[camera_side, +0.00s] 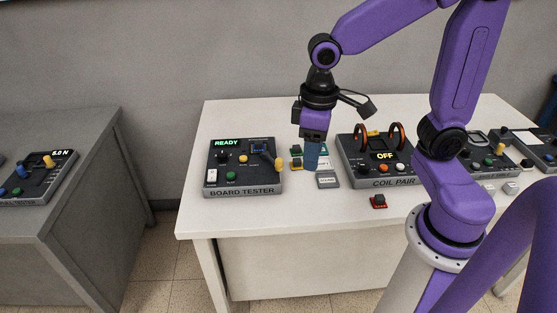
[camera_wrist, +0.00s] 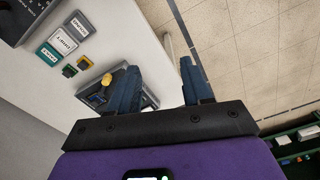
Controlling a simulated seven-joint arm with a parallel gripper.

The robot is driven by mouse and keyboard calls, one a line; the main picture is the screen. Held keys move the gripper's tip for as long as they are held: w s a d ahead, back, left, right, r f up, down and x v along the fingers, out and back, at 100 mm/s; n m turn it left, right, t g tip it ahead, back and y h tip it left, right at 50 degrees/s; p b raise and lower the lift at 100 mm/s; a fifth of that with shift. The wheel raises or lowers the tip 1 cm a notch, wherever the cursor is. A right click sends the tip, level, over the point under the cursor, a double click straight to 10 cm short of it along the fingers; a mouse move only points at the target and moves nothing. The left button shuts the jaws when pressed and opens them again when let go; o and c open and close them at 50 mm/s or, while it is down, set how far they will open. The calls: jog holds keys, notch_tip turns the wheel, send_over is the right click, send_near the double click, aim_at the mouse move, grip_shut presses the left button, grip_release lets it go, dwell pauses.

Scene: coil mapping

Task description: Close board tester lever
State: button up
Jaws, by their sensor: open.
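The board tester (camera_side: 243,190) is a dark panel at the left end of the white table, with its display (camera_side: 227,142) reading READY. Its lever has a yellow knob (camera_side: 279,164) at the panel's right edge; the knob also shows in the wrist view (camera_wrist: 106,83). My gripper (camera_side: 311,166) points down above the table, right of the tester and apart from the lever in the side view. In the wrist view my gripper (camera_wrist: 160,70) is open with nothing between its blue fingers. The left finger hides part of the tester (camera_wrist: 148,97).
The coil pair unit (camera_side: 394,182), reading OFF, stands right of my gripper. Label plates (camera_side: 328,181) and small green and yellow parts lie between the two units. A small red part (camera_side: 378,202) lies near the front edge. The table (camera_side: 270,220) is clear before the tester.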

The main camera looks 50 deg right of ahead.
jog(key=w+d+m, duration=0.4)
jog(key=w+m, duration=0.1)
jog(key=w, duration=0.5)
jog(key=m, duration=0.6)
send_over(279, 160)
notch_tip(279, 160, down, 2)
jog(key=f, duration=0.1)
notch_tip(279, 160, down, 17)
jog(key=shift+w+d+r, duration=0.1)
grip_shut()
